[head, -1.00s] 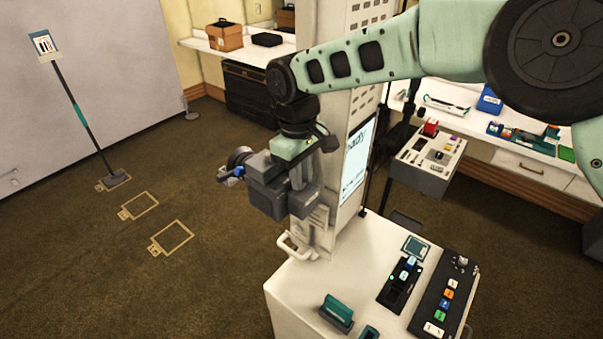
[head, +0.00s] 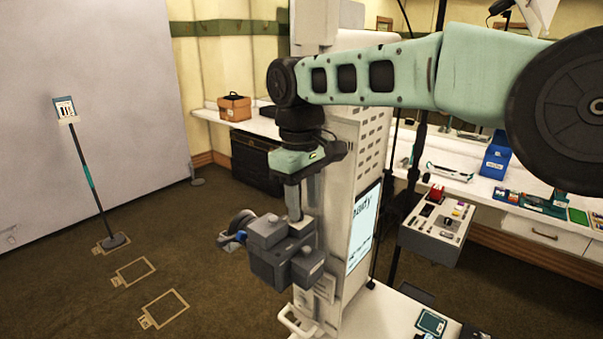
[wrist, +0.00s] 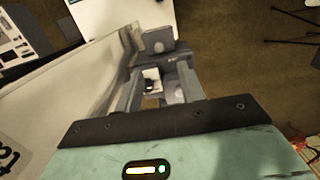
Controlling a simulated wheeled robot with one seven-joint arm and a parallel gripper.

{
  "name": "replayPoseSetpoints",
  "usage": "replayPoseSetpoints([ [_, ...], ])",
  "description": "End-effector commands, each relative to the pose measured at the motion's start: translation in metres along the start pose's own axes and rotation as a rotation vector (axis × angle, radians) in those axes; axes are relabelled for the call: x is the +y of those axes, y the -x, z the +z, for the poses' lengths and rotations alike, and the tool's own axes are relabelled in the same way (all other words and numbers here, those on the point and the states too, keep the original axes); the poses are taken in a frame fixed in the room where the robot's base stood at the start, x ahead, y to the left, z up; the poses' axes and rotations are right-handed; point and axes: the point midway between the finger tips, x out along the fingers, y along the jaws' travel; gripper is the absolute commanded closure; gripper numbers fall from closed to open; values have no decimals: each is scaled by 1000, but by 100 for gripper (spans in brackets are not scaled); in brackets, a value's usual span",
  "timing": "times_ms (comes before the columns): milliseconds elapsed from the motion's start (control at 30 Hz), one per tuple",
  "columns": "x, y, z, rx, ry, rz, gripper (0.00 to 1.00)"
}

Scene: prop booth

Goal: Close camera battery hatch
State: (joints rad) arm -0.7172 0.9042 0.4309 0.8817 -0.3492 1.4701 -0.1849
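A pale opening (wrist: 152,76) shows in the grey body there. I cannot tell for sure which part is the battery hatch or how far it stands open. Contact between fingers and camera cannot be told.
The white column (head: 345,160) with a lit screen (head: 364,228) stands close to the right of my gripper. A white handle (head: 298,320) is below.

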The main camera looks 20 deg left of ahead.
Motion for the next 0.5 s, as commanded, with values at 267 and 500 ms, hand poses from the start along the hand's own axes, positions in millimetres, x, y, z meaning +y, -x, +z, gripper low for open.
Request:
replayPoseSetpoints([
  [267, -1, 54, -1, 3, 1, 0, 61],
  [500, 0, 77, 0, -1, 0, -1, 61],
])
